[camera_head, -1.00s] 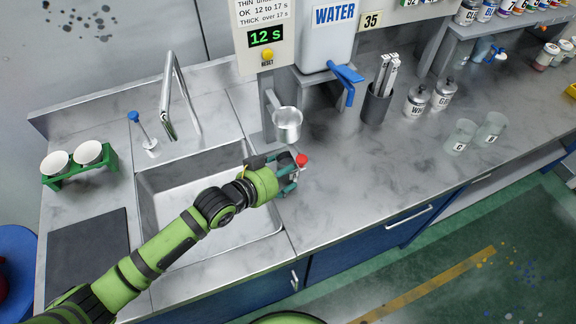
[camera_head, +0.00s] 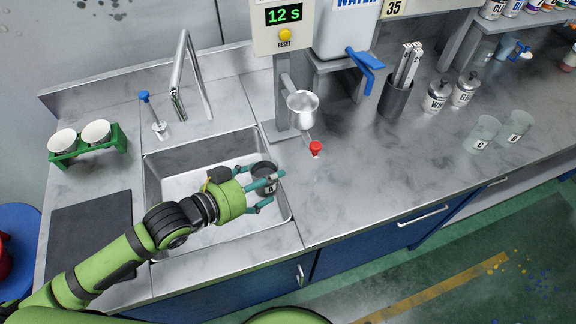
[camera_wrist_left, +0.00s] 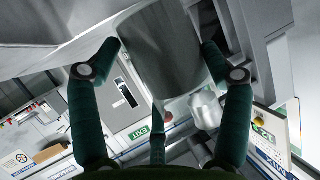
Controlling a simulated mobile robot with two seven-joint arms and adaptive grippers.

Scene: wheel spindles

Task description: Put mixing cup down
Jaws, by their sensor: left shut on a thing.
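My right gripper is not in view.
A metal cup (camera_head: 303,110) hangs at the timer stand (camera_head: 283,95), above a red-topped item (camera_head: 315,149). The grey counter (camera_head: 350,200) right of the sink is clear at the front. Two clear cups (camera_head: 481,135) stand farther right. A dark mat (camera_head: 90,235) lies on the left.

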